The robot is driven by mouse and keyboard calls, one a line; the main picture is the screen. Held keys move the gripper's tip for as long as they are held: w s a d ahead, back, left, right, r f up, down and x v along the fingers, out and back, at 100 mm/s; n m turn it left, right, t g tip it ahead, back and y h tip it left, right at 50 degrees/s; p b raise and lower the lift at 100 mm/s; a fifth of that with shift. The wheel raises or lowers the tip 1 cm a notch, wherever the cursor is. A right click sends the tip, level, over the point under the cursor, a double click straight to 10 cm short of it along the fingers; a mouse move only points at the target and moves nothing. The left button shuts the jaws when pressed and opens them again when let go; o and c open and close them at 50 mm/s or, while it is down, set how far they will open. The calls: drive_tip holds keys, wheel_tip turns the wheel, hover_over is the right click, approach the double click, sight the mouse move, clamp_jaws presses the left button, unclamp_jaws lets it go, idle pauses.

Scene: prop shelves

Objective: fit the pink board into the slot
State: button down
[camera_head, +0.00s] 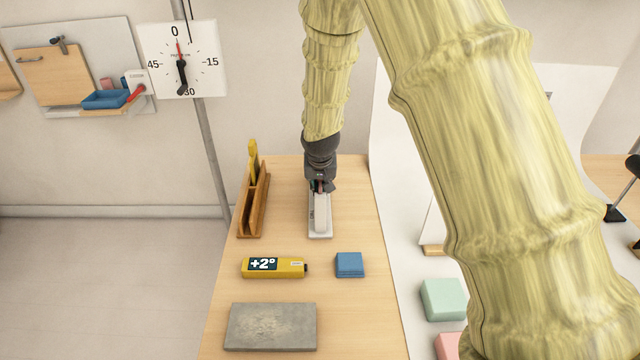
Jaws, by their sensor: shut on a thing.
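My gripper (320,185) is seen from above and behind, pointing down at the far part of the wooden table. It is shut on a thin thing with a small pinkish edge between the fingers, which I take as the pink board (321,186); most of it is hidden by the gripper. Just below and in front is a narrow pale grey base (319,234) with a raised whitish part. A wooden slotted rack (246,226) stands to the left, apart from my gripper, with a yellow board (253,160) upright in it. Whether the pink board touches any slot cannot be told.
Nearer on the table (221,290) are a yellow gauge reading +2° (285,268), a blue block (349,264) and a grey slab (270,327). Green (443,299) and pink (450,345) blocks lie to the right. A dial (182,60) stands at the back left. My arm hides much of the right side.

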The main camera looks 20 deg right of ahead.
drive_tip(key=shift+f, duration=0.35)
drive_tip(key=c, duration=1.4)
unclamp_jaws()
drive_tip(key=shift+o, duration=0.2)
drive_tip(key=shift+r, duration=0.15)
drive_tip(key=v, duration=1.1)
drive_tip(key=shift+s+a+r, duration=0.1)
drive_tip(key=shift+s+r, duration=0.05)
drive_tip(key=shift+r, duration=0.2)
